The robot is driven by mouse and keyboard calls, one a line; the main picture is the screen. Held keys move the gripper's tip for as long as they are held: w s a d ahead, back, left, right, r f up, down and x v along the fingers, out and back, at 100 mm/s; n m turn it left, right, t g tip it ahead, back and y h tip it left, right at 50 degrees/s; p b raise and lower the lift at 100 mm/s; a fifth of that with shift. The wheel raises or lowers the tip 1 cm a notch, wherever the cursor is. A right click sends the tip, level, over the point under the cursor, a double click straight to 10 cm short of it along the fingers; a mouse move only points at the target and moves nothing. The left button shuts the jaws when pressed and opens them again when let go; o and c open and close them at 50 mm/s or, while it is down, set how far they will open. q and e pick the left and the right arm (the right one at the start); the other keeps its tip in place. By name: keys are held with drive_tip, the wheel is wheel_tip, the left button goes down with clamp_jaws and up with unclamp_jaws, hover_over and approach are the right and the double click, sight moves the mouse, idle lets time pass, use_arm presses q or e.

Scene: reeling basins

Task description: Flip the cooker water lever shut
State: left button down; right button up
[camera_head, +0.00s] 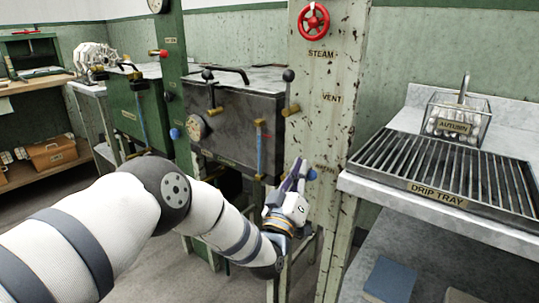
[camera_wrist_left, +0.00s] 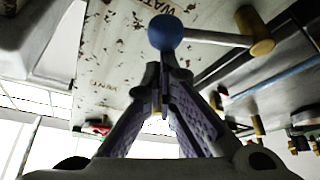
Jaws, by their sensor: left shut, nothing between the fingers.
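The water lever has a blue ball knob (camera_head: 311,174) low on the chipped post, by a partly hidden label. In the left wrist view the blue knob (camera_wrist_left: 166,32) sits on a pale rod that runs right to a brass pivot (camera_wrist_left: 255,31), with a "WAT…" label beside it. My left gripper (camera_head: 299,172) is just left of the knob in the head view. Its shut, empty fingers (camera_wrist_left: 165,72) point toward the knob in the wrist view; I cannot tell whether they touch it. My right gripper is not in view.
The cooker (camera_head: 238,122) stands left of the post (camera_head: 325,110). The post also bears a red steam wheel (camera_head: 313,18) and a dark-knobbed vent lever (camera_head: 289,77).

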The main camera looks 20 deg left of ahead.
sight(312, 179)
use_arm(q)
drive_tip(key=shift+s+d+f+m+h+b, duration=0.1)
drive_tip(key=shift+d+f+m+h+b, duration=0.4)
drive_tip(key=shift+m, duration=0.7)
drive_tip(key=shift+s+d+f+m+h+b, duration=0.1)
drive_tip(key=shift+f+m+h+b, duration=0.1)
drive_tip(key=shift+f+m+h, duration=0.65)
drive_tip(key=shift+s+d+f+m+h+b, duration=0.1)
drive_tip(key=shift+d+f+m+h+b, duration=0.4)
drive_tip(key=shift+m, duration=1.05)
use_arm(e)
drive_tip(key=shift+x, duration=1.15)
use_arm(q)
drive_tip(key=shift+a+r+h, duration=0.15)
drive_tip(key=shift+a+h, duration=0.05)
drive_tip(key=shift+h, duration=0.15)
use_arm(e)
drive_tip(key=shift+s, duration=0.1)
